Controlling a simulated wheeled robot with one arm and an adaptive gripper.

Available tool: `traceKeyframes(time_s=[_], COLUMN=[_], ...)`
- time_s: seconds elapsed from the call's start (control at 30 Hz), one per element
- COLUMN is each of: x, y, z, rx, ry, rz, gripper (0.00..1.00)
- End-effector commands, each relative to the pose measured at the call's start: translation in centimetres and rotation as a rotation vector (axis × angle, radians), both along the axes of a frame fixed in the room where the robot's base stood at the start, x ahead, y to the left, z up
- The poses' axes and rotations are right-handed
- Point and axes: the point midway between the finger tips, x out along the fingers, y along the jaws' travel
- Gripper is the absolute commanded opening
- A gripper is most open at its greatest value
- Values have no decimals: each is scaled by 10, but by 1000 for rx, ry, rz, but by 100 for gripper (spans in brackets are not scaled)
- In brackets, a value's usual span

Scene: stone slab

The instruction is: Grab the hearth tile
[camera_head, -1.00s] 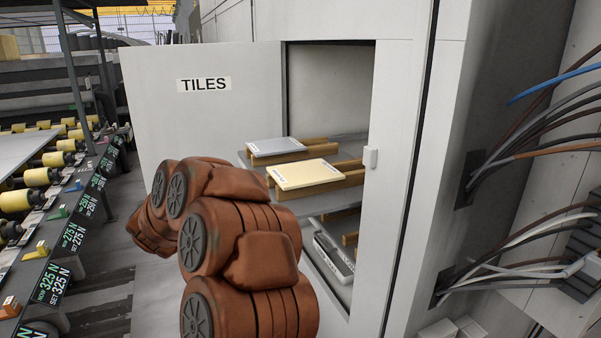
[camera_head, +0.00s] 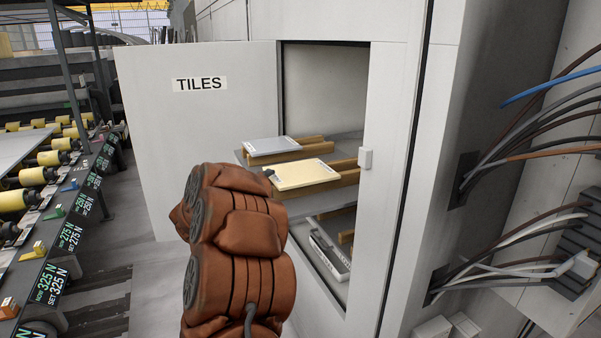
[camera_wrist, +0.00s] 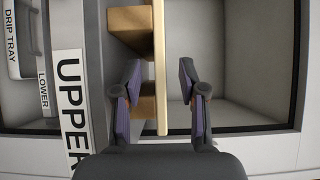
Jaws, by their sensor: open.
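A cream tile (camera_head: 305,174) lies flat on wooden bearers on the upper shelf of the cabinet; its label is too small to read. A grey tile (camera_head: 273,146) lies behind it on the same shelf. I cannot read which one is the hearth tile. In the wrist view the cream tile (camera_wrist: 161,65) shows edge-on, between the two fingers of my open gripper (camera_wrist: 158,64). Gaps show between the fingers and the tile faces. In the head view, a dark bit of the gripper (camera_head: 268,172) shows at the tile's near left corner; my arm hides the rest.
The cabinet door (camera_head: 200,125) marked TILES stands open on the left. A light tray (camera_head: 329,255) sits lower in the cabinet. The cabinet's right frame (camera_head: 390,180) stands close to the shelf. Loose cables (camera_head: 540,130) hang at the right; a roller line (camera_head: 40,175) runs at the left.

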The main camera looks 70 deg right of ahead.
Motion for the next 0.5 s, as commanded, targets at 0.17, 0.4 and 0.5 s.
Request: traceKeyframes(time_s=[0.17,0.4,0.5], x=[-6,-9,-9], y=[-21,-42,-43], z=[2,1,0], rx=[2,0,1], ry=[1,1,0], rz=[-3,-1,1], gripper=[42,42,42])
